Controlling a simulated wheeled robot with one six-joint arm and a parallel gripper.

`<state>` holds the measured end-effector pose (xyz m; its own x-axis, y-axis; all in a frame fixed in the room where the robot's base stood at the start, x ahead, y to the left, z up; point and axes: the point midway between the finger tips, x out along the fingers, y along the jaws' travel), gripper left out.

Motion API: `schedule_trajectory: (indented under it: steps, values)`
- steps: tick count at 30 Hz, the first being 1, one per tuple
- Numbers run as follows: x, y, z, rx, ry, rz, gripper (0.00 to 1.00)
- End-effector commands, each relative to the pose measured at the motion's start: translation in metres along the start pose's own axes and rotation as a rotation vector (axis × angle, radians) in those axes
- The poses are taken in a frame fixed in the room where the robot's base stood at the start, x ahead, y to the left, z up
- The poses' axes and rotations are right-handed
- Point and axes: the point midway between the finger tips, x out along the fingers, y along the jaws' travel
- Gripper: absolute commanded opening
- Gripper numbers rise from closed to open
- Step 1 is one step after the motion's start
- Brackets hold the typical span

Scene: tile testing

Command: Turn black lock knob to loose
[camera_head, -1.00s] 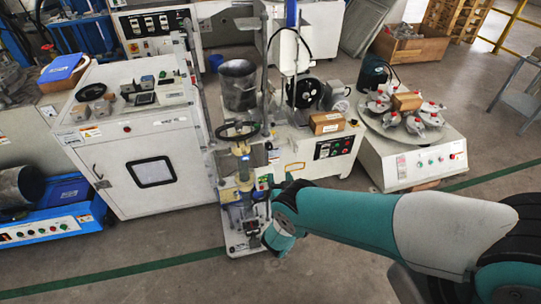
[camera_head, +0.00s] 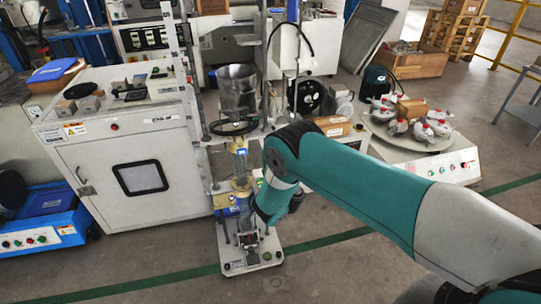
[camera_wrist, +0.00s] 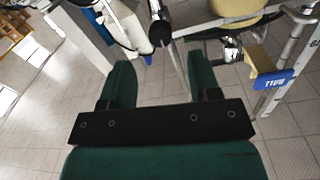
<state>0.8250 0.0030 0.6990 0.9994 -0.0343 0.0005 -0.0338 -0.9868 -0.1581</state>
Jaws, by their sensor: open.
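In the wrist view, my gripper (camera_wrist: 161,66) has two green fingers spread apart with nothing between them. A black cylindrical knob (camera_wrist: 160,33), likely the lock knob, sits just beyond the gap between the fingertips, roughly centred. It appears apart from both fingers. In the head view, the tall test stand (camera_head: 238,262) with its upright column stands at the centre. My teal arm reaches in from the right, its wrist end at the stand's lower part. The fingers and the knob cannot be made out there.
In the wrist view, a blue-ended handle (camera_wrist: 273,79) and metal rods stand at the right, near the right finger. In the head view, a white cabinet (camera_head: 130,150) stands left of the stand and a round turntable (camera_head: 408,140) at right. Floor in front is clear.

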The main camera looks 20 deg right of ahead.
Motion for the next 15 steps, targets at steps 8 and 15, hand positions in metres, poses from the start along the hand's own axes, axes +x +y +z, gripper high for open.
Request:
schedule_trajectory:
  steps: [8, 15]
  values:
    - [0.041, 0.001, 0.000, 0.003, 0.003, 0.002, 0.57]
    - [0.057, 0.000, 0.000, 0.000, 0.000, 0.000, 0.57]
